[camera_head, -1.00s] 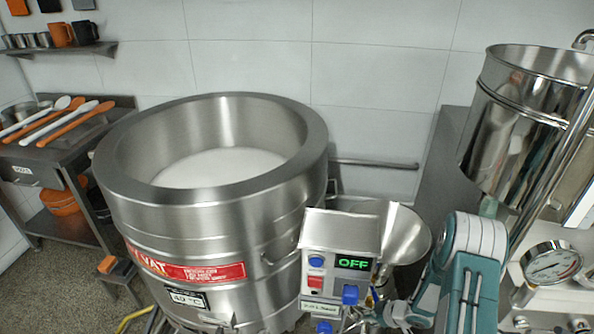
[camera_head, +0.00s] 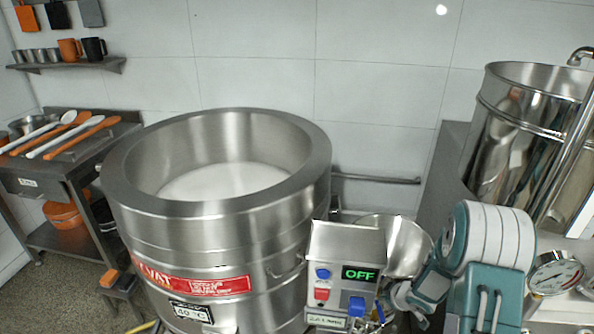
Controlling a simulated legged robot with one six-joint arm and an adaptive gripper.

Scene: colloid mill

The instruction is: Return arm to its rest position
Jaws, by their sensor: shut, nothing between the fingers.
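My teal and white arm (camera_head: 490,245) is folded up at the lower right. Its end, with my gripper (camera_head: 408,298), is small and partly cut off low in the picture, just right of the control box (camera_head: 343,265). The gripper is shut and I see nothing held in it. Its fingertips are hard to make out. The box display reads a green OFF. The steel funnel (camera_head: 395,243) stands behind the gripper and is partly hidden by the box.
A large steel vat (camera_head: 220,210) with white liquid and a red label fills the centre left. A steel tank (camera_head: 525,135) and a dial gauge (camera_head: 554,273) are at the right. A side table (camera_head: 60,170) with several spoons stands at the left. A wall shelf (camera_head: 70,66) holds cups.

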